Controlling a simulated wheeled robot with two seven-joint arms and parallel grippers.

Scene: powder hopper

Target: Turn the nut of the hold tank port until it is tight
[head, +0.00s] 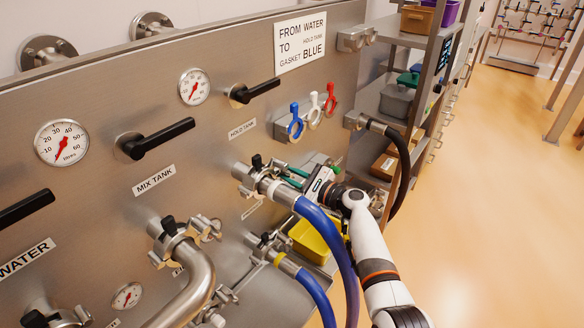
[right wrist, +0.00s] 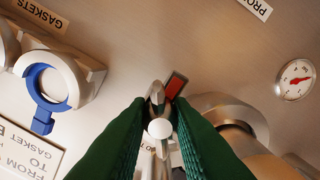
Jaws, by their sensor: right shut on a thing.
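The hold tank port (head: 243,172) sticks out of the steel panel below the HOLD TANK label (head: 242,130). A metal clamp (head: 262,180) is around it, joining the end of a thick blue hose (head: 318,217). My right gripper (head: 287,176) reaches in from the right, its green fingers beside the clamp. In the right wrist view, the green fingers are shut on the nut (right wrist: 159,128), a small metal piece with a round pale end. The fingers hide its sides. A small dark red piece (right wrist: 176,84) shows just beyond it. My left gripper is not in view.
A second blue hose (head: 313,293) with a yellow band hangs below, near a yellow bin (head: 312,240). A rack holds blue, white and red gaskets (head: 297,122) above. A black hose (head: 402,165) curves down at right. Open floor lies at far right.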

